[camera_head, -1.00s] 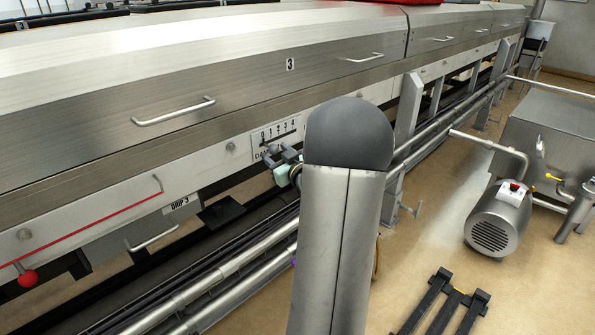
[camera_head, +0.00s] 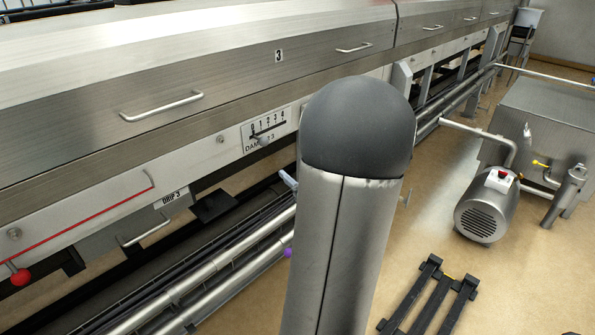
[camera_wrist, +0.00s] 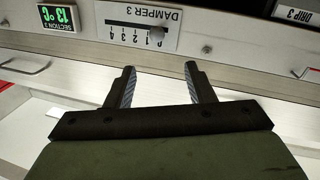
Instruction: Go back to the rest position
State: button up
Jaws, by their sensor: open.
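The damper 3 plate (camera_head: 265,130) with its numbered scale is on the machine's side panel. Its grey lever knob (camera_head: 264,140) sticks out under the low-number end of the scale. In the wrist view the plate (camera_wrist: 115,28) appears upside down beyond my fingertips. My gripper (camera_wrist: 160,70) is open, with nothing between its fingers, and stands apart from the plate.
The hood's handle (camera_head: 162,106), the drip 3 handle (camera_head: 146,232) and a red ball knob (camera_head: 20,277) are to the left. Pipes (camera_head: 215,285) run below. A motor (camera_head: 486,210) and a black floor frame (camera_head: 432,298) are to the right, with open floor between.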

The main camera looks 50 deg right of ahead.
dwell(0.3)
jog(key=w+a+r+g+p, duration=0.35)
jog(key=a+p, duration=0.25)
jog(key=a, duration=0.2)
jog(key=w+a+r+g+p, duration=0.3)
jog(key=a+g+p, duration=0.25)
jog(key=a, duration=0.25)
jog(key=s+a+r+g+y+p, duration=0.2)
jog(key=s+a+g+p, duration=0.2)
jog(key=s+a, duration=0.4)
jog(key=s+a+r+n+g+y+p, duration=0.1)
jog(key=s+a+r+g+y+p, duration=0.2)
jog(key=s+a, duration=0.4)
jog(key=a+g, duration=0.1)
jog(key=a, duration=0.7)
jog(key=shift+s+r+p, duration=0.15)
jog(key=shift+s+p, duration=0.2)
jog(key=shift+d, duration=0.1)
